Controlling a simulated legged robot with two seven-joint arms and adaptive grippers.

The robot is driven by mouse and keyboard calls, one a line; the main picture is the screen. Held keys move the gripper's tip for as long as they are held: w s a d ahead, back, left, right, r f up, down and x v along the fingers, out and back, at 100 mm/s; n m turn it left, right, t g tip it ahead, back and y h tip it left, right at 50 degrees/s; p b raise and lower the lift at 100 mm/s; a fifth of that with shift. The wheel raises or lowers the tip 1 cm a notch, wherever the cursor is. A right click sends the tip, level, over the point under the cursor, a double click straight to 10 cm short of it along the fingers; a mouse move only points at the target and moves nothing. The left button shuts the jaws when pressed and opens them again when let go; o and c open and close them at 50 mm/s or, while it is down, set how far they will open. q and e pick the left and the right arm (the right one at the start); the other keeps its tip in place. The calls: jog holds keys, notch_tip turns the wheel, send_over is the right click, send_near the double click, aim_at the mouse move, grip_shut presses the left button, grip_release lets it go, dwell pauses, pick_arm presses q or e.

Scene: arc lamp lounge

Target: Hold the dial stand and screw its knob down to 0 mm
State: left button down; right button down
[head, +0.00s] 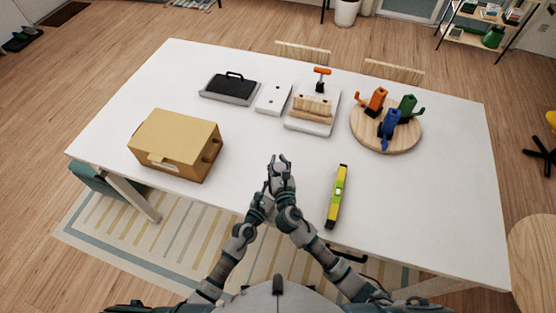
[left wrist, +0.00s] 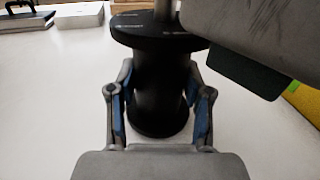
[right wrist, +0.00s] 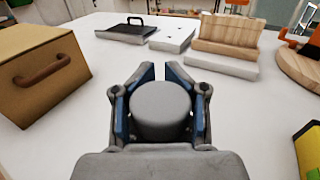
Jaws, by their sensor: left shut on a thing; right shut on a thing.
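The dial stand (left wrist: 160,95) is a black cylinder with a wider foot and a wide top disc bearing small white marks, upright on the table in the left wrist view. My left gripper (left wrist: 161,75) is shut on its body, one finger on each side. The knob (right wrist: 162,108) is a round grey cap in the right wrist view. My right gripper (right wrist: 160,72) is shut on the knob from both sides, above the left gripper. In the head view my right gripper (head: 280,165) hides most of the stand. The dial reading is too small to read.
A cardboard box (head: 170,140) stands to the left. A yellow level (head: 338,197) lies close on the right. Behind are a black-handled tray (head: 230,88), a white plate (head: 273,98), a wooden block fixture (head: 311,108) and a round board (head: 400,138) with coloured clamps.

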jog(key=shift+a+n+y, duration=0.1)
jog(key=shift+n+y, duration=0.4)
jog(key=shift+y, duration=0.3)
jog(key=n+g+y, duration=0.1)
jog(key=y, duration=0.1)
jog(key=n+g+y, duration=0.1)
jog(key=y, duration=0.1)
jog(key=n+y, duration=0.1)
jog(key=shift+s+a+n+g+y, duration=0.15)
jog(key=shift+a+n+g+y, duration=0.1)
jog(key=shift+n+g+y, duration=0.15)
jog(key=shift+s+a+n+g+y, duration=0.1)
jog(key=shift+n+g+y, duration=0.8)
jog(key=shift+y, duration=0.15)
jog(key=shift+s+a+n+g+y, duration=0.1)
jog(key=shift+n+g+y, duration=0.8)
jog(key=shift+y, duration=0.15)
jog(key=shift+r+n+g+y, duration=0.1)
jog(key=shift+n+g+y, duration=0.6)
jog(key=shift+g+y, duration=0.15)
jog(key=shift+s+a+n+g+y, duration=0.15)
jog(key=shift+n+g+y, duration=0.4)
jog(key=shift+n+g, duration=0.7)
jog(key=shift+s+d+n+g+y, duration=0.15)
jog(key=shift+n+g+y, duration=0.45)
jog(key=shift+g, duration=1.1)
